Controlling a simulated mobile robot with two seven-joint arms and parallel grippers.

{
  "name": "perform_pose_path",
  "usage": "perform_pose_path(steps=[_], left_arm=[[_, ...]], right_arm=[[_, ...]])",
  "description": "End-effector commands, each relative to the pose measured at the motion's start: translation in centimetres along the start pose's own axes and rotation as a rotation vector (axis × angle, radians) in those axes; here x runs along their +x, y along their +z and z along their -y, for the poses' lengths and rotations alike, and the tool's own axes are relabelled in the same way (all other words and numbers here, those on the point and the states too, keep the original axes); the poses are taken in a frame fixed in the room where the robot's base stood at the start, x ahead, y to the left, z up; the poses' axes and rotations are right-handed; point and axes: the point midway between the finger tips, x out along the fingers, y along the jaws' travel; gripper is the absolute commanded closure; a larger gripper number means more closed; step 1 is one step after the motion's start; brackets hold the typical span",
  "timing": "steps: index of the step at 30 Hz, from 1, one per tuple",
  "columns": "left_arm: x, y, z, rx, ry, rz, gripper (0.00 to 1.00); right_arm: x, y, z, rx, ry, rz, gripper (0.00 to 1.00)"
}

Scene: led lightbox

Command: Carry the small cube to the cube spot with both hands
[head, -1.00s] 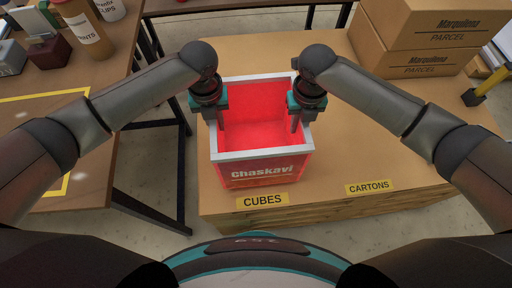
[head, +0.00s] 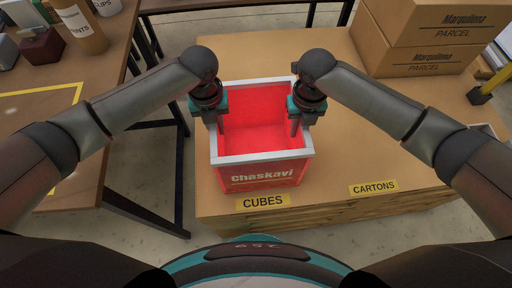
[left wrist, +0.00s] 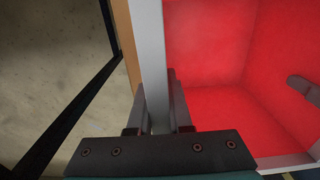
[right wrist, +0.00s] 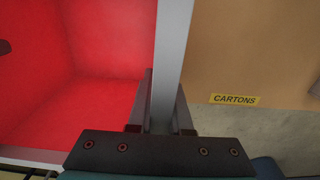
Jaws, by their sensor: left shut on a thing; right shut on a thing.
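The small cube is an open-topped red box (head: 262,175) with a pale rim and "Chaskavi" on its front. It is over the wooden surface behind the CUBES label (head: 263,202); I cannot tell whether it touches that surface. My left gripper (head: 221,122) is shut on its left wall, and the pale rim (left wrist: 150,60) runs between the fingers in the left wrist view. My right gripper (head: 295,124) is shut on its right wall, with the rim (right wrist: 172,60) between the fingers in the right wrist view. The inside looks empty.
A CARTONS label (head: 373,187) is on the wooden surface (head: 350,150) to the right. Stacked parcel cartons (head: 425,40) stand at the back right. A brown table (head: 105,90) with bottles and small boxes is at the left, across a gap. Bare wood lies right of the box.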

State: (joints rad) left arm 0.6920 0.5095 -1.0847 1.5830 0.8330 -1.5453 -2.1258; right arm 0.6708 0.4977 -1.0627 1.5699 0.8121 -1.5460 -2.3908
Motion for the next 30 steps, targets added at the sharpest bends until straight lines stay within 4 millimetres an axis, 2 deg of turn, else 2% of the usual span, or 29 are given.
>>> perform_pose_path(steps=[7,8,16,25,30], left_arm=[[0.7,0.2,0.1,-0.001,-0.003,0.005,1.00],[0.9,0.0,-0.1,-0.001,0.001,0.001,0.81],[0.8,0.0,0.0,-0.001,0.000,0.000,0.53],[0.4,0.1,0.0,0.000,-0.001,0.002,0.53],[-1.9,0.1,0.0,0.001,-0.002,0.005,0.53]], right_arm=[[0.7,0.2,-0.1,0.000,0.002,0.005,1.00],[0.9,0.0,0.0,0.000,0.000,0.000,0.81],[0.8,0.0,0.0,0.000,0.000,0.000,0.53],[0.8,0.0,0.0,0.000,0.000,0.000,0.53],[0.8,0.0,0.0,0.000,0.000,0.000,0.53]])
